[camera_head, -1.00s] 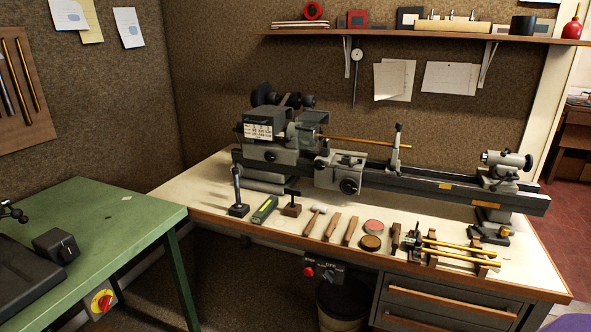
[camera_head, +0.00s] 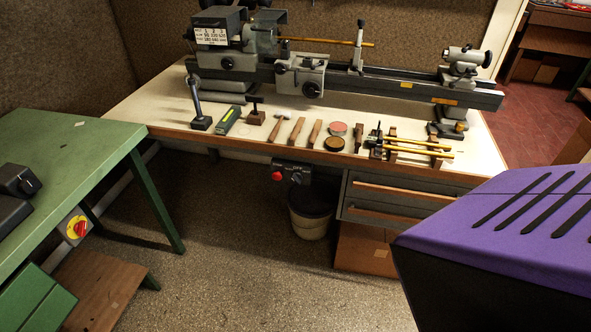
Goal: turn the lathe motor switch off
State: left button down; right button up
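The lathe (camera_head: 300,78) stands on the cream-topped bench at the back, with a thin brass rod reaching out from its headstock. A dark switch box (camera_head: 303,167) hangs under the bench's front edge, left of the drawers. It carries a red button (camera_head: 277,176), a dark knob and a small label that seems to read OFF. The knob's setting is too small to tell. Neither of my grippers is in view.
Hand tools and brass rods lie along the bench (camera_head: 480,166). A bin (camera_head: 309,226) stands below the switch box, and a cardboard box (camera_head: 363,250) under the drawers (camera_head: 400,193). The green table (camera_head: 75,150) is at left. The floor (camera_head: 240,265) between is clear.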

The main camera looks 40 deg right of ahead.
aim_at(297, 179)
jog(key=l+z, duration=0.1)
jog(key=z, duration=1.25)
jog(key=i+z, duration=0.25)
jog(key=i, duration=0.2)
